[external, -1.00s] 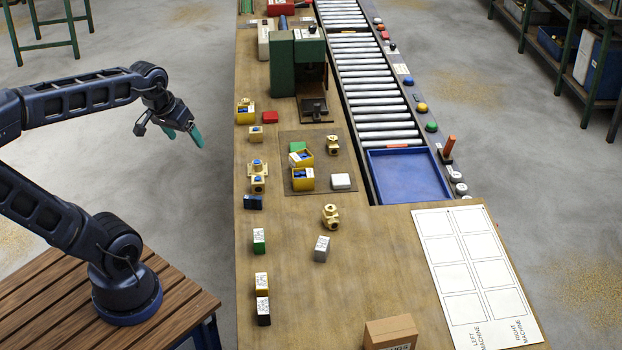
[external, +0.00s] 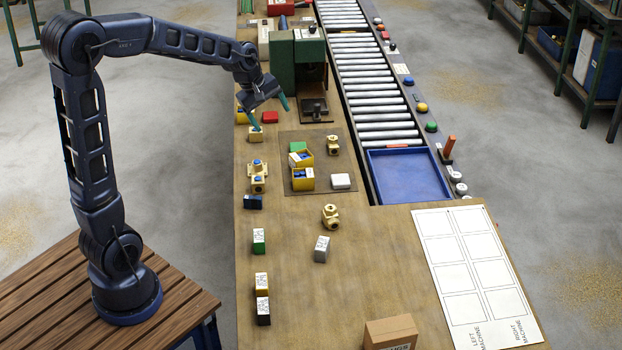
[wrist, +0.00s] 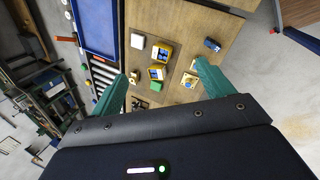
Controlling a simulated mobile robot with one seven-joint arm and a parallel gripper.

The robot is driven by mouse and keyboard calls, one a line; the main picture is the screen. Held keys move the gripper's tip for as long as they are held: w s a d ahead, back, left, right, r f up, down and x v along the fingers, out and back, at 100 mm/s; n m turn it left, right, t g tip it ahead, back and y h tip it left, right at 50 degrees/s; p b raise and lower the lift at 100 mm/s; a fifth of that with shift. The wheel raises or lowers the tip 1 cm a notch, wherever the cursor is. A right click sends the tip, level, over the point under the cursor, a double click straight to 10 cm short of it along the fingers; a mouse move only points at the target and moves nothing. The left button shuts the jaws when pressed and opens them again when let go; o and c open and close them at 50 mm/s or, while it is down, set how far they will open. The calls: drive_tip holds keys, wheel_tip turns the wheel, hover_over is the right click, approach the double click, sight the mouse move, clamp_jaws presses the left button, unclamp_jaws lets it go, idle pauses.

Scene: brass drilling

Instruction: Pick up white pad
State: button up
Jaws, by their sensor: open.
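The white pad (external: 341,181) is a small flat white block near the right side of the dark mat (external: 318,150) on the bench. In the wrist view the white pad (wrist: 137,41) shows at the upper middle. My gripper (external: 270,115) is open and empty, with teal fingers. It hangs above the left part of the bench, to the left of and farther back than the pad. In the wrist view my gripper (wrist: 155,82) has its fingers wide apart, and the pad is well beyond the fingertips.
Yellow bins (external: 303,180) with blue parts and a green pad (external: 297,146) sit left of the white pad. A brass fitting (external: 333,143) stands behind it, another (external: 330,216) in front. The blue tray (external: 408,177) lies right.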

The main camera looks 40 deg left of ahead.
drive_tip(key=w+d+f+n, duration=0.2)
drive_tip(key=w+f+n, duration=0.5)
drive_tip(key=w+f, duration=0.5)
drive_tip(key=n+h, duration=0.1)
drive_tip(key=n, duration=0.5)
approach(343, 179)
drive_tip(key=shift+g, duration=0.3)
drive_tip(key=shift+w+x, duration=0.2)
drive_tip(key=shift+x, duration=4.05)
drive_tip(key=shift+a, duration=0.1)
drive_tip(key=shift+c, duration=0.4)
drive_tip(key=c, duration=1)
